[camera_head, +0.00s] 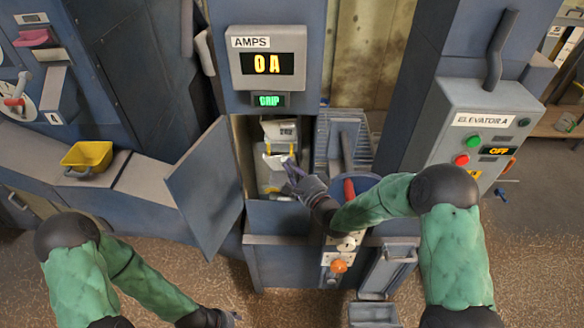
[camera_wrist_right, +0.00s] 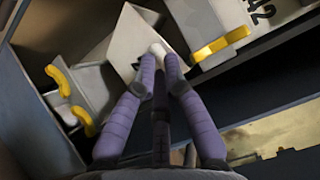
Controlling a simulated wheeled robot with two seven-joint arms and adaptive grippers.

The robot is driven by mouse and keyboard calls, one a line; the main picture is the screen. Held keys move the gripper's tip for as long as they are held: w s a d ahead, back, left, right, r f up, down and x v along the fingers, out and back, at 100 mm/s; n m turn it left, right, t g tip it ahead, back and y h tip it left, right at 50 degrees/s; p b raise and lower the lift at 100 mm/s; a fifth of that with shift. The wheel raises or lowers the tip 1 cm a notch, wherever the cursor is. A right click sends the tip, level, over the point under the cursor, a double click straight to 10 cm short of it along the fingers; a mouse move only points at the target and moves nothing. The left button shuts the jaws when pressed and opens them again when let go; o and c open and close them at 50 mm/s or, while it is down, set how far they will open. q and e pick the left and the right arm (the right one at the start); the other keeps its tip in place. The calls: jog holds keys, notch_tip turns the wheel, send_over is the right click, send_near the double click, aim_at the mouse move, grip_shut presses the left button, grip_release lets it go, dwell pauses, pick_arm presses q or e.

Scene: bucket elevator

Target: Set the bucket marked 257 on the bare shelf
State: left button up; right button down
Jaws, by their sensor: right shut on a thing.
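My right gripper (camera_head: 290,168) reaches into the open hatch under the amps display. In the wrist view, the right gripper (camera_wrist_right: 158,58) is shut on the white edge of a pale grey bucket (camera_wrist_right: 128,42). No number shows on this bucket. Beside it is another pale bucket (camera_wrist_right: 222,25) with a yellow strip and a partly visible marking ending in 42. A further grey bucket (camera_wrist_right: 88,85) with yellow parts is at left. In the head view, pale buckets (camera_head: 280,132) stand one above another inside the hatch. My left gripper (camera_head: 234,316) is low, its fingers too small to judge.
A yellow bucket (camera_head: 88,158) sits on the ledge (camera_head: 145,182) at left. The hatch door (camera_head: 206,185) stands open left of the opening. A control box (camera_head: 475,135) reading OFF is at right. An orange knob (camera_head: 339,266) is below the hatch. I cannot identify the bare shelf.

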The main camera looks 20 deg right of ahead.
jog(key=shift+s+a, duration=0.1)
jog(key=shift+s, duration=0.2)
dwell(0.5)
jog(key=shift+a+b, duration=0.1)
jog(key=shift+b, duration=0.2)
dwell(0.4)
notch_tip(320, 180, down, 8)
jog(key=b, duration=0.6)
jog(key=shift+r+b, duration=0.2)
jog(key=shift+b, duration=0.2)
dwell(3.4)
jog(key=c, duration=1.3)
grip_release()
jog(key=shift+o, duration=0.2)
jog(key=shift+s, duration=0.15)
jog(key=v, duration=1.1)
jog(key=shift+s, duration=0.45)
